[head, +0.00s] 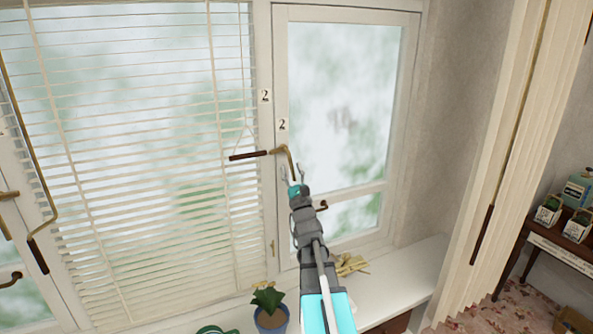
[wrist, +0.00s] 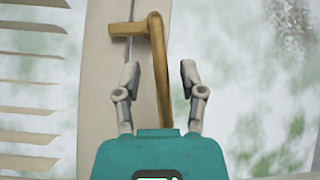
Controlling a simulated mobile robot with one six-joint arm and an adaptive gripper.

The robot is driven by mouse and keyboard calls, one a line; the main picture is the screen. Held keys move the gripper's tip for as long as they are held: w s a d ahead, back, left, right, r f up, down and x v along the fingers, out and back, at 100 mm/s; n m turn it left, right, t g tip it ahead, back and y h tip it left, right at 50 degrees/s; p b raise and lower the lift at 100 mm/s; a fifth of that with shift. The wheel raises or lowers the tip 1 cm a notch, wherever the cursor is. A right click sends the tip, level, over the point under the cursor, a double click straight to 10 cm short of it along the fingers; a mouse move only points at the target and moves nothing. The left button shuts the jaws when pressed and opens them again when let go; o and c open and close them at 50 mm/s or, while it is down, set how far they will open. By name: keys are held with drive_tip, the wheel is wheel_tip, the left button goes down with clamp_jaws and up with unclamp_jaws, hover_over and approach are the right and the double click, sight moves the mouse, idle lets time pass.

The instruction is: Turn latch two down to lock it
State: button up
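Latch two (head: 288,153) is a bent brass handle on the frame of the right window, just below a "2" label. It has a short sideways stub and a longer arm slanting down. In the wrist view the latch (wrist: 158,55) shows close up, its arm hanging downward. My gripper (head: 293,175) is at the lower end of this arm in the head view. In the wrist view my gripper (wrist: 160,75) is open, with the latch arm between its two fingers in the picture. I see a gap on both sides; whether the arm lies at fingertip depth I cannot tell.
White blinds (head: 150,150) cover the window to the left, and a dark wooden bar (head: 248,155) hangs close beside the latch. A smaller handle (head: 322,206) sits lower right. A potted plant (head: 270,308) and yellow gloves (head: 350,264) are on the sill (head: 410,275).

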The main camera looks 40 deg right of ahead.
drive_tip(key=shift+c, duration=1.6)
drive_tip(key=shift+s+d+f+b, duration=0.1)
drive_tip(key=shift+d+f+b, duration=0.05)
drive_tip(key=shift+f+b, duration=0.3)
clamp_jaws()
wheel_tip(320, 180, down, 7)
drive_tip(key=s+n+g+y+b, duration=0.1)
drive_tip(key=n+y+b, duration=0.3)
drive_tip(key=n+b, duration=0.1)
drive_tip(key=a+r+n+g+y+p, duration=0.1)
drive_tip(key=n+g+y+p, duration=0.1)
drive_tip(key=n+y+p, duration=0.2)
drive_tip(key=w+a+r+n+g+y+p, duration=0.1)
drive_tip(key=a+r+n+g+y+p, duration=0.1)
drive_tip(key=n, duration=0.6)
drive_tip(key=w+a+r+n+g+y+p, duration=0.1)
drive_tip(key=n+g+y+p, duration=0.3)
drive_tip(key=n+y+p, duration=0.2)
drive_tip(key=shift+w+a+r+n+y, duration=0.15)
drive_tip(key=shift+n+y, duration=0.15)
drive_tip(key=shift+y, duration=0.8)
drive_tip(key=s+d+r+n+g+p, duration=0.2)
drive_tip(key=d+p, duration=0.4)
drive_tip(key=d, duration=0.3)
drive_tip(key=s+d+r+n+g+p, duration=0.3)
drive_tip(key=s+d+r+p, duration=0.1)
drive_tip(key=s+d+p, duration=0.3)
drive_tip(key=shift+d+r+g, duration=0.3)
drive_tip(key=shift+d+r, duration=0.05)
drive_tip(key=shift+d, duration=0.7)
